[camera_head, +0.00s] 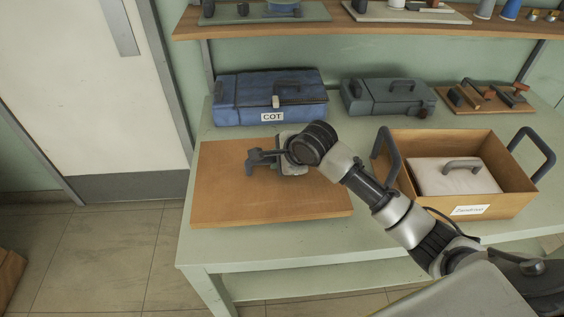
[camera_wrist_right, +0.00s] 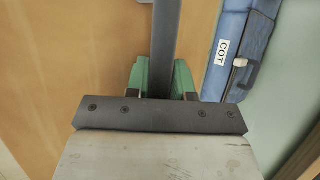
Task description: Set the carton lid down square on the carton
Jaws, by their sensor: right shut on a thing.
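The carton lid (camera_head: 235,195), a flat brown panel, is at the left of the pale green table; whether it rests on the tabletop or is slightly raised is unclear. Its dark grey handle (camera_head: 256,158) stands on its upper side. My right gripper (camera_head: 280,155) is over the lid, shut on this handle. In the right wrist view the dark handle bar (camera_wrist_right: 165,45) runs between the green finger pads of my right gripper (camera_wrist_right: 160,78), above the brown lid (camera_wrist_right: 70,50). The open brown carton (camera_head: 410,197) stands at the right, apart from the lid. My left gripper is not in view.
The carton has dark side handles (camera_head: 388,150) and holds a white block (camera_head: 435,176) with a grey handle. A blue case marked COT (camera_head: 240,100), a grey case (camera_head: 375,98) and a tool board (camera_head: 500,98) stand behind. A shelf (camera_head: 400,29) runs above the table (camera_head: 225,243).

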